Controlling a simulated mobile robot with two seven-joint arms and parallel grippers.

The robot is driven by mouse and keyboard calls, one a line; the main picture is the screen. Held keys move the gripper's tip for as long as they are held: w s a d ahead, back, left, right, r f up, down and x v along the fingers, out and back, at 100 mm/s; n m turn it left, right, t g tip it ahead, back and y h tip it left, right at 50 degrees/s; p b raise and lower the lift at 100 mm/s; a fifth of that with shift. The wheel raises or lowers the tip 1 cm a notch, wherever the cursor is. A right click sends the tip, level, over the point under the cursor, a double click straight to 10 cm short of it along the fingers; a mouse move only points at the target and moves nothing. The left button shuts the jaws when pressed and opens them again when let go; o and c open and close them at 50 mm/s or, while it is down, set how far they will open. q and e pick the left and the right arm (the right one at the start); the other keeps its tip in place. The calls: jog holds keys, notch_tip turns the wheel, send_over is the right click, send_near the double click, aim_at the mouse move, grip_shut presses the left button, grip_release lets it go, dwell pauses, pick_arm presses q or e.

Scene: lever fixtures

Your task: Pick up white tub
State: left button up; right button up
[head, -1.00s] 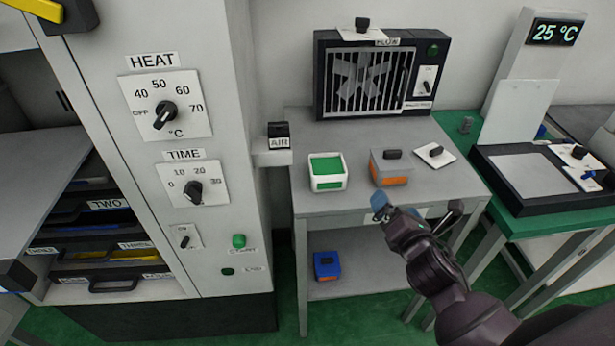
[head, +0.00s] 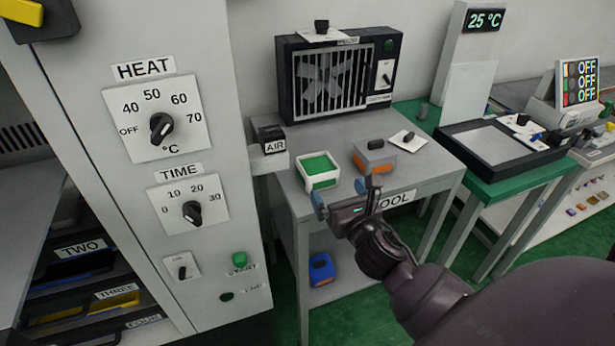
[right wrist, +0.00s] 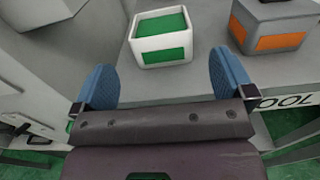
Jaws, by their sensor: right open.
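The white tub (head: 318,171) has a green top and a green front panel. It stands upright on the grey table marked with a partly hidden label ending in "OOL" (head: 290,183). In the right wrist view the tub (right wrist: 146,57) lies ahead of my fingers, between their lines and left of centre. My right gripper (head: 347,192) is open and empty, in front of the tub near the table's front edge; it also shows in the right wrist view (right wrist: 160,88). Its blue fingertips are apart from the tub. My left gripper is out of view.
A grey tub with an orange panel (head: 382,166) stands just right of the white tub. A white switch plate (head: 408,141) and a fan unit (head: 335,78) are behind. A blue tub (head: 321,269) sits on the lower shelf. The HEAT cabinet (head: 205,60) stands left.

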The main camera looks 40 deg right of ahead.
aim_at(319, 171)
jog(key=x, duration=0.4)
jog(key=shift+w+d, duration=0.15)
jog(key=shift+b+x, duration=0.6)
jog(key=shift+x, duration=2.1)
jog(key=shift+w+f, duration=0.1)
jog(key=shift+w, duration=0.4)
jog(key=shift+c, duration=0.3)
jog(key=c, duration=0.6)
jog(key=shift+c, duration=0.2)
